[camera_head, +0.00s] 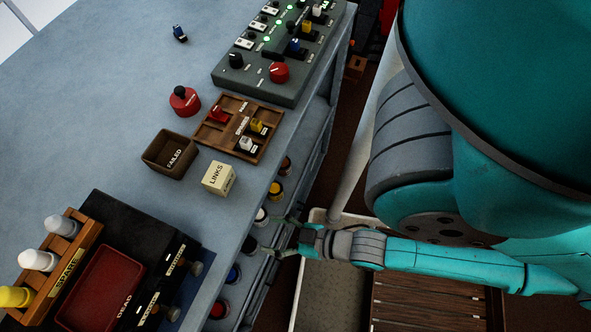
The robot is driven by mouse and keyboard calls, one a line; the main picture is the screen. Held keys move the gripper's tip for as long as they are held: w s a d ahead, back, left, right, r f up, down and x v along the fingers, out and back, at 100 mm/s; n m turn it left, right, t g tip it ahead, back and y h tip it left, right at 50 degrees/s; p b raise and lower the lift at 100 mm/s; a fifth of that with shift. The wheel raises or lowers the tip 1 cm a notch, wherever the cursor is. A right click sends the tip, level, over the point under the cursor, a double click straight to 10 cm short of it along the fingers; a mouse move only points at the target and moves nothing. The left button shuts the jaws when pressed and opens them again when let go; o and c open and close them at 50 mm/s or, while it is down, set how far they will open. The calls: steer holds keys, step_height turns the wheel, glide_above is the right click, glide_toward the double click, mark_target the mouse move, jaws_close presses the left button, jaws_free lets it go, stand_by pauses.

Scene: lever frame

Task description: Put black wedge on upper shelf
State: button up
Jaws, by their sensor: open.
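I cannot single out the black wedge with certainty. A small black block (272,54) lies across the grey lever panel (262,88), but its shape is too small to tell. The upper shelf (310,150) seems to be the ledge below the table's right edge, holding a row of several round-topped items. My gripper (284,238) is open beside that shelf, its fingers pointing left toward a white-topped item (261,216) and a dark one (249,245). I see nothing held between the fingers.
On the table (110,110) are a brown FAILED box (158,160), a wooden tray (208,134), a cream LINKS box (218,178), a red knob-like piece (184,101), a red DEAD tray (70,318) and a SPARE rack (62,270). The table's upper left is mostly clear.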

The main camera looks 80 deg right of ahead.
steer(key=s+a+r+t, duration=0.1)
steer(key=s+r, duration=0.4)
steer(key=r, duration=0.4)
steer(key=shift+r+n+y, duration=0.2)
steer(key=shift+n+y, duration=0.2)
steer(key=shift+s, duration=0.1)
stand_by(0.4)
